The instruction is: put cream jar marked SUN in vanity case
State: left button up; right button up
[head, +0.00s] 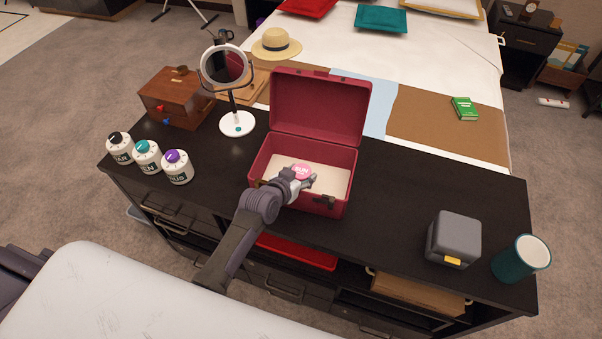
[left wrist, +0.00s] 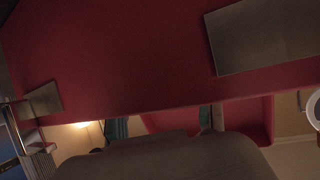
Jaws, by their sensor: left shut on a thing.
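The vanity case (head: 352,180) is a dark red box standing open on the black cabinet, its lid (head: 320,108) raised at the back and its inside floor pale. The cream jar marked SUN (head: 301,170) shows a pink top over the case opening. My left gripper (head: 303,182) is shut on the jar, over the front part of the case. How far the jar is above the case floor I cannot tell. The left wrist view shows mostly the red case wall (left wrist: 120,60) close up; the jar is not clear there. My right gripper is not in view.
Three white jars with black (head: 119,147), teal (head: 147,156) and purple (head: 177,166) tops stand at the left. A round mirror (head: 238,124) and a wooden box (head: 176,98) stand behind them. A grey box (head: 453,240) and teal mug (head: 519,258) stand at the right.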

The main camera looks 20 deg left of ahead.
pick_arm(q)
jog(key=shift+f, duration=0.35)
jog(key=shift+s+f+b, duration=0.2)
jog(key=shift+f+b, duration=0.1)
jog(key=shift+b, duration=0.05)
jog(key=o, duration=0.9)
jog(key=shift+s+f, duration=0.1)
jog(key=shift+f, duration=0.15)
jog(key=shift+r, duration=0.15)
jog(key=r+v, duration=0.1)
jog(key=v, duration=1.1)
jog(key=shift+w+r, duration=0.25)
jog(key=shift+r, duration=0.1)
